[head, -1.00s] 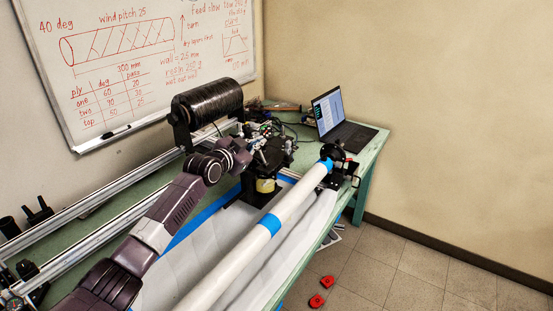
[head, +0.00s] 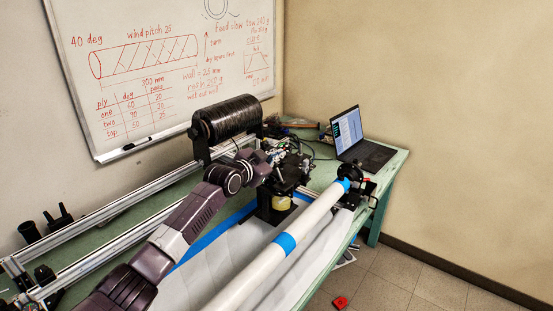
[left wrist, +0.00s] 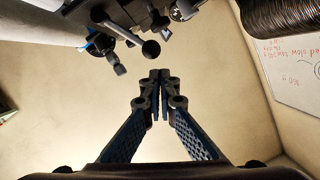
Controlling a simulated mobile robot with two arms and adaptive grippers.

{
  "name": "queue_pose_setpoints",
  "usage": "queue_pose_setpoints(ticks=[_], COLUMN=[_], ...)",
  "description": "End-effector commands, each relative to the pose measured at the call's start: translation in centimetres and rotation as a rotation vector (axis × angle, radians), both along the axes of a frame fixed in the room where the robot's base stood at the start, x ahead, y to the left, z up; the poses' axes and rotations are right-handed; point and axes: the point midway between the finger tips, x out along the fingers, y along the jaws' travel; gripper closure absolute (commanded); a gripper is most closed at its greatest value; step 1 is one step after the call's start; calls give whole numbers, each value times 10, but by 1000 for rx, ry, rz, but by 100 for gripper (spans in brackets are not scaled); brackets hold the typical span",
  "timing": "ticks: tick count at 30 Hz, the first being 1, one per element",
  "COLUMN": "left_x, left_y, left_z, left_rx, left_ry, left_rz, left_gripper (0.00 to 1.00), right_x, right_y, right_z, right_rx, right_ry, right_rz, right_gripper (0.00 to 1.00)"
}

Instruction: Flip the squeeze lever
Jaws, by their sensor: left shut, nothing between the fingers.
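The dark winding carriage (head: 288,180) stands on the green table, beside the white tube. In the left wrist view a lever with a dark ball knob (left wrist: 151,48) sticks out of the carriage's mechanism; I cannot tell for certain that it is the squeeze lever. My left gripper (left wrist: 160,78) is shut and empty. In that view its tips are just below the knob, with a visible gap. In the head view my left arm reaches in to the carriage, and its fingers are hard to make out against the dark parts. My right gripper is not in view.
A black tow spool (head: 228,121) stands behind my left wrist. The long white tube (head: 262,266) with blue bands runs along the table (head: 395,172). An open laptop (head: 349,130) stands at the back right. A red object (head: 340,302) lies on the floor.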

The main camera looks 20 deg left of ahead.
Motion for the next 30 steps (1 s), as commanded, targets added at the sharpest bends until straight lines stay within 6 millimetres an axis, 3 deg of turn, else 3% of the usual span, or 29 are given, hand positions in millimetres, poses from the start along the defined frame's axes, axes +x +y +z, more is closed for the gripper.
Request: queue_pose_setpoints(ticks=[3, 5, 11, 21, 30], left_x=[2, -6, -29, -72, -91], left_y=[-6, -2, 6, 18, 24], left_z=[26, 16, 22, 32, 38], left_rx=[0, 1, 3, 4, 0], left_ry=[-2, 0, -3, -2, -1], left_rz=[1, 2, 3, 2, 3], left_gripper=[100, 100, 100, 100, 100], right_x=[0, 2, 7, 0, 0], right_y=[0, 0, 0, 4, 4], right_z=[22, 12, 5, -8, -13], right_rx=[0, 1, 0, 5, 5], right_ry=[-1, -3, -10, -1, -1], right_rz=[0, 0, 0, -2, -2], right_gripper=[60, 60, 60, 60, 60])
